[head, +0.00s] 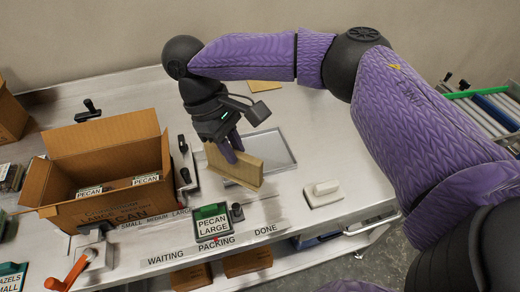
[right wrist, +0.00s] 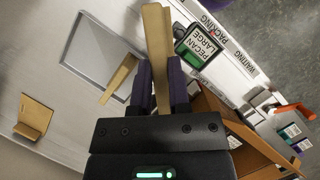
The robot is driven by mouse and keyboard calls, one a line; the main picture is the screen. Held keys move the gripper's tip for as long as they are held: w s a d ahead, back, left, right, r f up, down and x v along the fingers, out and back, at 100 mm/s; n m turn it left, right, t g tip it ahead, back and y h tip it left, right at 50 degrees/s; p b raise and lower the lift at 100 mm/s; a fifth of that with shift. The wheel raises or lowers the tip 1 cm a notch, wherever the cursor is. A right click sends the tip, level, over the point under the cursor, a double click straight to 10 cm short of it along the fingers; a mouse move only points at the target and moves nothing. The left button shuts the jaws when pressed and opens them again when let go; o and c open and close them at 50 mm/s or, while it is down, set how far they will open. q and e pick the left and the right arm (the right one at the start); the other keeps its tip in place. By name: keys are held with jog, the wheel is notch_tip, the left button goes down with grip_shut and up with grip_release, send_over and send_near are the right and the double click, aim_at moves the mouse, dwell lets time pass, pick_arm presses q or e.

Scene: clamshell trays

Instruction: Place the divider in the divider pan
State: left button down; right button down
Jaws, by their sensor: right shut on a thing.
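The divider (head: 236,169) is a tan upright board. My right gripper (head: 232,148) is shut on its upper edge; in the right wrist view the divider (right wrist: 157,45) stands between the two purple fingers. The divider pan (head: 287,161) is a shallow grey metal tray; the divider is over or in front of its left part. Whether the divider touches the pan or table I cannot tell. The pan (right wrist: 67,50) also shows in the right wrist view, with a tan strip (right wrist: 119,78) across its edge, perhaps another part or a reflection. My left gripper is not in view.
An open cardboard box (head: 95,160) with pecan packs stands left of my right gripper. A "PECAN LARGE" sign (head: 211,224) stands in front. A white block (head: 323,193) is at right.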

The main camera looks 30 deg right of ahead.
jog(key=shift+w+f+n+h, duration=0.1)
jog(key=shift+w+n+h, duration=0.3)
jog(key=shift+n, duration=0.5)
jog(key=w+d+f+n+t+y, duration=0.1)
jog(key=w+d+n+t, duration=0.5)
jog(key=n, duration=0.6)
jog(key=w+d+f+n+t+y, duration=0.15)
jog(key=w+d+n, duration=0.25)
jog(key=d+n, duration=0.65)
jog(key=f+b, duration=0.1)
jog(key=f, duration=0.2)
jog(key=a+f+n+b, duration=0.1)
jog(key=f, duration=0.2)
jog(key=a+f+n+b, duration=0.1)
jog(key=f, duration=0.2)
jog(key=shift+s+a+f+n+h, duration=0.15)
jog(key=shift+f+n+h, duration=0.1)
jog(key=shift+f+h, duration=0.15)
jog(key=shift+r+t, duration=0.1)
jog(key=shift+t, duration=0.15)
jog(key=c, duration=0.6)
grip_release()
jog(key=shift+r, duration=0.1)
